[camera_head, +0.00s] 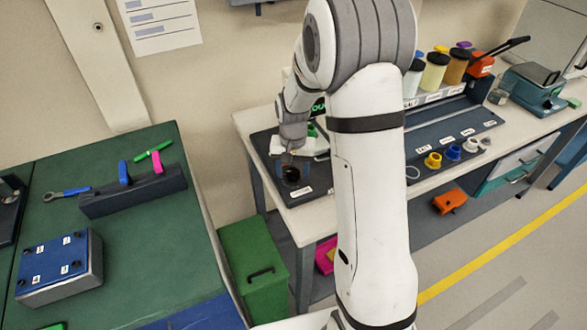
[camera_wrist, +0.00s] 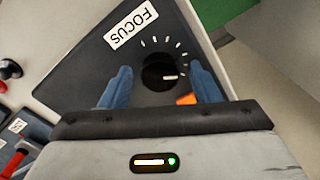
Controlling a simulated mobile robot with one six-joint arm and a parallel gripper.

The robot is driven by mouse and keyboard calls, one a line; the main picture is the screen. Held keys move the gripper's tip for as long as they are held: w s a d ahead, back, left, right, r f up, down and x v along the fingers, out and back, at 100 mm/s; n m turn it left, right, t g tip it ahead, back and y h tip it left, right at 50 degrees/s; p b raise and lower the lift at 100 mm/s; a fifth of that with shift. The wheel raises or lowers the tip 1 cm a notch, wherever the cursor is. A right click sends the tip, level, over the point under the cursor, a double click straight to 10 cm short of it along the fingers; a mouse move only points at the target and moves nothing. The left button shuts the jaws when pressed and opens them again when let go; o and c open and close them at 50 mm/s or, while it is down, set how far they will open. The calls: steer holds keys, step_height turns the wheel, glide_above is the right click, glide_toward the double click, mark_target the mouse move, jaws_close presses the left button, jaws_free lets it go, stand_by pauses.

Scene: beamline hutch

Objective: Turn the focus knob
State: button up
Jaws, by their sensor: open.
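My gripper (camera_wrist: 160,82) is open, with one blue finger on each side of the knob and visible gaps between. In the head view the knob (camera_head: 291,174) shows small and dark below my gripper (camera_head: 292,160), on the dark panel at the table's left end. Whether the fingertips reach down beside the knob is hard to tell.
An orange piece (camera_wrist: 187,99) shows near the right finger. The white table (camera_head: 250,122) carries jars (camera_head: 434,72) and coloured knobs or caps (camera_head: 433,160) to the right. A green bin (camera_head: 254,268) stands below, and a green workbench (camera_head: 150,225) is at left.

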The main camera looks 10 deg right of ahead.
mark_target(293, 172)
step_height(293, 172, up, 7)
steer(key=shift+r+b, duration=0.1)
steer(key=shift+b, duration=0.3)
steer(key=shift+r, duration=0.3)
steer(key=shift+s+r, duration=0.2)
steer(key=shift+r, duration=0.1)
steer(key=s+r+n+t, duration=0.1)
steer(key=s+r, duration=0.3)
steer(key=s, duration=0.7)
steer(key=s+r+n+t, duration=0.2)
steer(key=s+r, duration=0.2)
steer(key=s, duration=0.7)
steer(key=shift+s+d+r+n, duration=0.2)
steer(key=shift+s+r+n, duration=0.1)
steer(key=shift+s+n, duration=0.1)
